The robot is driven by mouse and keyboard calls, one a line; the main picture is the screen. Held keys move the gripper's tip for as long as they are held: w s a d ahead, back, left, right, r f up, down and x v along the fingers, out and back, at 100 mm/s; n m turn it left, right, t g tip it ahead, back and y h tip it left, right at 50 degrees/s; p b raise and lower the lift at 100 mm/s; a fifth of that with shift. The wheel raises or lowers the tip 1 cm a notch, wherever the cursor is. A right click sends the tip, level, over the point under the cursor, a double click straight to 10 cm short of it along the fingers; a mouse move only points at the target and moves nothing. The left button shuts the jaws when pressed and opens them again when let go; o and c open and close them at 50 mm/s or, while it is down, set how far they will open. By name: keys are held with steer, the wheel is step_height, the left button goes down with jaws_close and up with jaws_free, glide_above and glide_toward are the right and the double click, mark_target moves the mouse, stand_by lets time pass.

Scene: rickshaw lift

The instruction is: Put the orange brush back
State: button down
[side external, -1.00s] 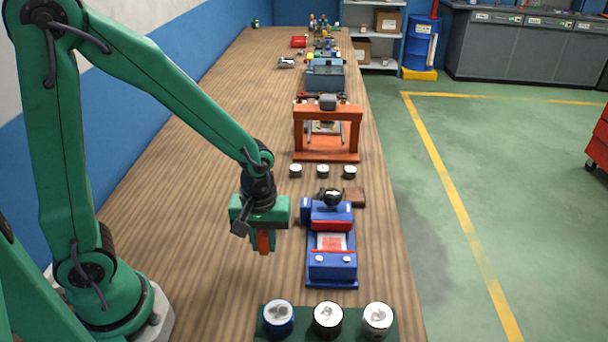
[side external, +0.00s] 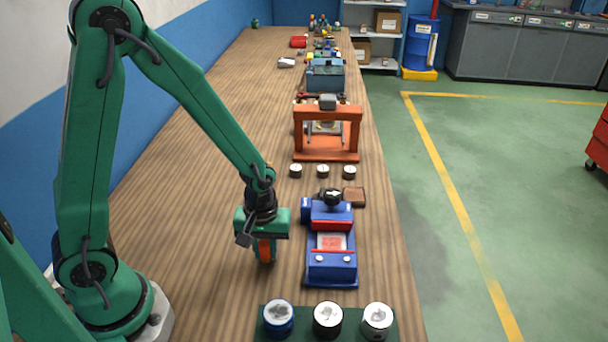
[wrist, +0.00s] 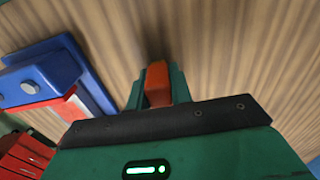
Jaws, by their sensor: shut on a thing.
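The orange brush (side external: 265,249) is upright between the fingers of my gripper (side external: 265,257), left of the blue fixture (side external: 332,270) and apart from it. My gripper is shut on the brush. The wrist view shows the brush (wrist: 157,84) as an orange block between green fingers, over bare wood. Most of its length is hidden by my gripper. I cannot tell whether its lower end touches the bench.
Three tins, one of them a blue-sided tin (side external: 278,318), stand on a green tray (side external: 302,332) in front. A brown block (side external: 354,196) lies behind the fixture. Three small round pots and an orange frame (side external: 327,115) are farther back. The bench (side external: 190,240) left of my gripper is clear.

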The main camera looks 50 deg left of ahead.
mark_target(263, 241)
steer(key=shift+f, duration=0.15)
steer(key=c, duration=1.3)
jaws_free()
steer(key=shift+f, duration=0.1)
steer(key=shift+o, duration=0.2)
steer(key=shift+r, duration=0.2)
steer(key=shift+r, duration=6)
steer(key=s+a+r+m+t, duration=0.3)
steer(key=s+r+m+t, duration=0.2)
steer(key=s+r+m, duration=0.3)
steer(key=shift+a+r+m+t, duration=0.3)
steer(key=shift+a+r+m, duration=0.15)
steer(key=shift+r, duration=1.55)
